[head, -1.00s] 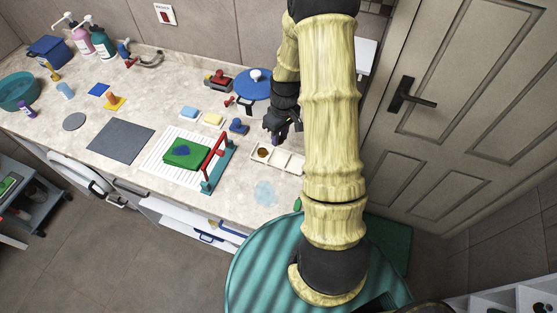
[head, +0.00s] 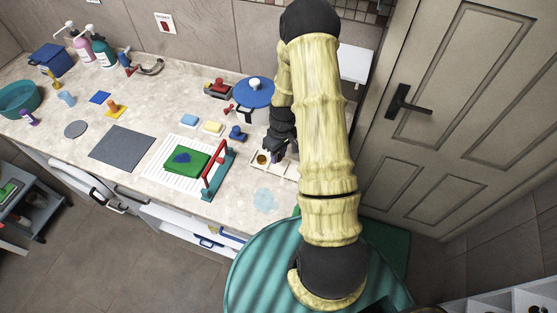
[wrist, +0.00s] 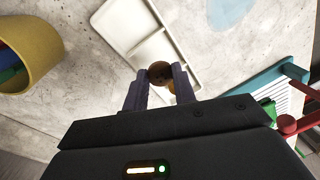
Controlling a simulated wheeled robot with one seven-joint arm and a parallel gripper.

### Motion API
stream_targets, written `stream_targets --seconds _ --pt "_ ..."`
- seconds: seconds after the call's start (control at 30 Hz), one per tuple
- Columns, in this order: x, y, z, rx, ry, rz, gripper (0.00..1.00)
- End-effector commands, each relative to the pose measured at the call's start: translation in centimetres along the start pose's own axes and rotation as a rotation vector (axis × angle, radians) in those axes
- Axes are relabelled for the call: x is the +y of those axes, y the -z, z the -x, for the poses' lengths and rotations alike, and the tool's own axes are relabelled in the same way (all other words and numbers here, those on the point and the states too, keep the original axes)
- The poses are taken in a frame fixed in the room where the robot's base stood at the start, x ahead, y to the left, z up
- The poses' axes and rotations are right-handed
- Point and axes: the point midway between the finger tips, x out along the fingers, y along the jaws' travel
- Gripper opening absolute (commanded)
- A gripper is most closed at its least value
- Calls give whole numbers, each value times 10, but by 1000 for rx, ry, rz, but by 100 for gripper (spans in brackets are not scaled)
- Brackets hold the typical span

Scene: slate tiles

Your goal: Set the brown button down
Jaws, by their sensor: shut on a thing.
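The brown button (wrist: 159,74) is a small round disc at the tips of my gripper (wrist: 160,82) in the wrist view. The gripper is shut on it, over a white compartment tray (wrist: 140,20). I cannot tell whether the button touches the tray. In the head view my gripper (head: 279,148) is low over the tray (head: 258,168), partly covered by my arm. A small brown and gold round thing (head: 262,158) shows in the tray's left compartment. A bit of yellow (wrist: 172,88) shows beside the right finger in the wrist view.
A teal stand with a red bar (head: 217,168) is left of the tray, by a green block (head: 187,160) on a white ribbed mat. A blue-lidded pot (head: 254,95) stands behind. A yellow cup (wrist: 30,50) is near in the wrist view. A pale blue patch (head: 266,199) lies in front.

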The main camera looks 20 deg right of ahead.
Motion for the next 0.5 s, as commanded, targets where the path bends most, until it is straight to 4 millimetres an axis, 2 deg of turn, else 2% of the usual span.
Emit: stream_targets --seconds 0.13,0.4,0.5 --pt "0 -1 -8 -3 3 0 2" --pt "3 -1 -38 -3 2 0 2" --pt "4 0 -41 0 0 1 2"
